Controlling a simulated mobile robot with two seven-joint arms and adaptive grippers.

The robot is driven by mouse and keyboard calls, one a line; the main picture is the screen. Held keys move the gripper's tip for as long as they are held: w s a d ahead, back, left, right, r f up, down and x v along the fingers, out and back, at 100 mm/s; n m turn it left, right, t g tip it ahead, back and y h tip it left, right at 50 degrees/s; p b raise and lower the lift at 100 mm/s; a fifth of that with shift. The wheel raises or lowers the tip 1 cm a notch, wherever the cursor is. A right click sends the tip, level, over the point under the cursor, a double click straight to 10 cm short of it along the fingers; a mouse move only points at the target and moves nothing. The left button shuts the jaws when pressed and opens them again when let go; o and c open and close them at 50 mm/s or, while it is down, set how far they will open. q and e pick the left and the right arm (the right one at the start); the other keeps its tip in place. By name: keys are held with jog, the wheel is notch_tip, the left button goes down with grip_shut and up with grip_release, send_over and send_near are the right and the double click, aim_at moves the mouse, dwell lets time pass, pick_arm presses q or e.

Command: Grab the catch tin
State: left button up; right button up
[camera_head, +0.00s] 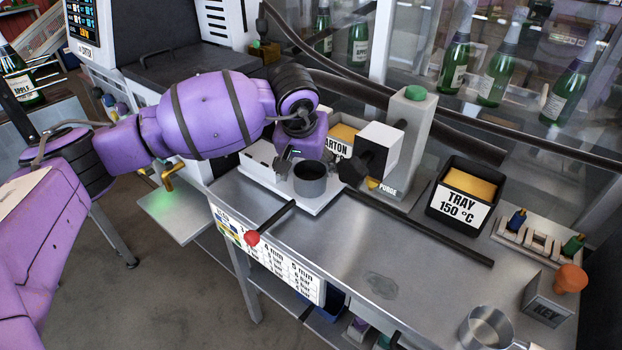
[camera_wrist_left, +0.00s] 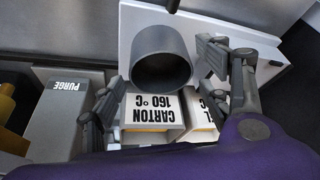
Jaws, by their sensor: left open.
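The catch tin (camera_head: 311,181) looks like a dark grey open cup standing upright on a white plate (camera_head: 262,177), left of the purge unit. It also shows in the left wrist view (camera_wrist_left: 161,72), with its round mouth towards the camera. My left gripper (camera_wrist_left: 160,88) is open, with one finger on each side of the tin. I see no clear grip on the tin. In the head view the purple wrist is just behind the tin, and the gripper (camera_head: 299,160) is partly hidden. My right gripper is not in view.
A white-and-grey purge unit (camera_head: 408,130) stands right of the tin. A carton bin (camera_head: 343,131) is behind it, and a tray bin (camera_head: 465,193) stands further right. A red-knobbed lever (camera_head: 252,238) sticks out at the front. A metal pan (camera_head: 486,328) is at the lower right.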

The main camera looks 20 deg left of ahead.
aim_at(310, 173)
pick_arm(q)
jog(key=x, duration=0.4)
jog(key=shift+w, duration=0.1)
jog(key=shift+w+f, duration=0.2)
jog(key=shift+f, duration=0.2)
jog(key=shift+c, duration=1.1)
jog(key=c, duration=0.7)
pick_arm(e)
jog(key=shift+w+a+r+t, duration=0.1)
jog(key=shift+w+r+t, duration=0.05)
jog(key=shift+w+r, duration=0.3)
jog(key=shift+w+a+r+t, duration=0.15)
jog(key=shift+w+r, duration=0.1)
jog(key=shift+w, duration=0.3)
pick_arm(q)
jog(key=shift+r, duration=0.15)
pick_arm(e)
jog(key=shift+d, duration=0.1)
